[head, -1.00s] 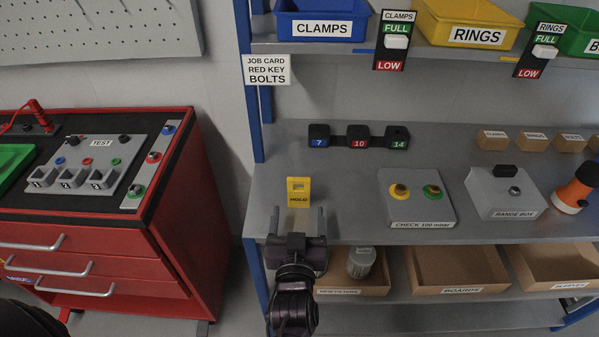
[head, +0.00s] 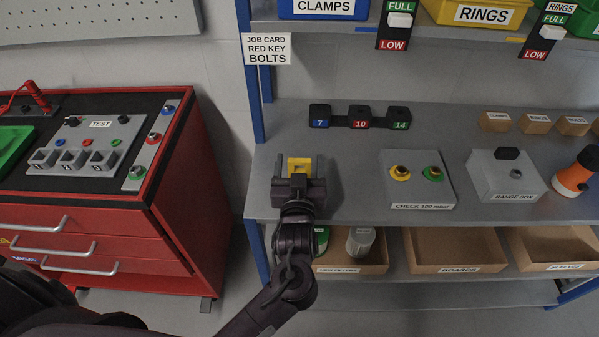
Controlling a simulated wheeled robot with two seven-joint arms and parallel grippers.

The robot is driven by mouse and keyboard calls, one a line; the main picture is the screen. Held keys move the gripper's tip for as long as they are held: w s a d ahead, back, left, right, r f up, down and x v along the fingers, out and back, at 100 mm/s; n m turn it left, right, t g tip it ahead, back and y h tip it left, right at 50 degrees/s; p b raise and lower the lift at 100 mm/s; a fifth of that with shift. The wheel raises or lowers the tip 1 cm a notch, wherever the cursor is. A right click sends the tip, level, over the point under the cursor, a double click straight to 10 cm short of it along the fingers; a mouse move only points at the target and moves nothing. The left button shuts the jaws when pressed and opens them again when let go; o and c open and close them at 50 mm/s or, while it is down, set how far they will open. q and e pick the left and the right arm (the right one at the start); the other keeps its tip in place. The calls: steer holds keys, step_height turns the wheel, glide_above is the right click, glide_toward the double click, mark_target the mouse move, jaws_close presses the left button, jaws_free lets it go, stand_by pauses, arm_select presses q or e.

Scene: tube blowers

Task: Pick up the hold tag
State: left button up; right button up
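The yellow hold tag (head: 300,165) stands on the grey bench shelf near its left end. Only its upper part shows; the lower part with the lettering is hidden behind my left gripper. My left gripper (head: 299,176) is at the tag, with its fingers pointing away from me on either side of it. My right gripper is not in view.
A row of sockets (head: 360,117) marked 7, 10 and 14 stands behind the tag. The check panel (head: 418,180) and range box (head: 506,175) are to the right. Cardboard bins (head: 455,250) sit below. A red cabinet (head: 110,220) stands at the left, across a gap.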

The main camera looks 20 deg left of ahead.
arm_select(q)
steer(key=c, duration=1)
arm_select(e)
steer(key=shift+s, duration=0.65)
arm_select(q)
steer(key=shift+c, duration=0.2)
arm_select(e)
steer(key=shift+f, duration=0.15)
